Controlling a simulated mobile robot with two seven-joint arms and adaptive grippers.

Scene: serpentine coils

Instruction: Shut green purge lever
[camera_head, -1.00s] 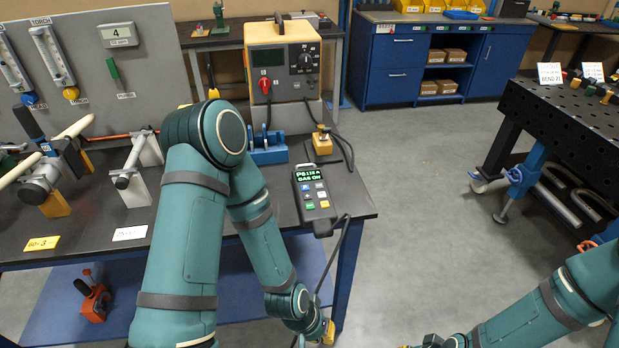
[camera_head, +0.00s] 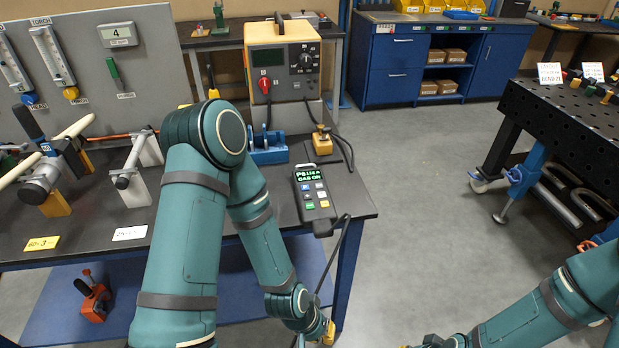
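The green purge lever (camera_head: 114,71) is on the grey upright panel at the upper left, above a small label. Its handle hangs nearly upright, tilted slightly. My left gripper (camera_head: 327,333) is low at the bottom edge, in front of the bench and far below and right of the lever. It is mostly cut off, so its fingers cannot be made out. My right gripper (camera_head: 432,341) shows only as a dark bit at the bottom edge, far from the lever. Its opening cannot be seen.
A yellow welding machine (camera_head: 284,75) stands at the bench's back. A pendant with a green display (camera_head: 313,191) lies near its right edge. Metal clamps and tubes (camera_head: 50,170) stand below the panel. A perforated dark table (camera_head: 570,115) is at right. The floor between is clear.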

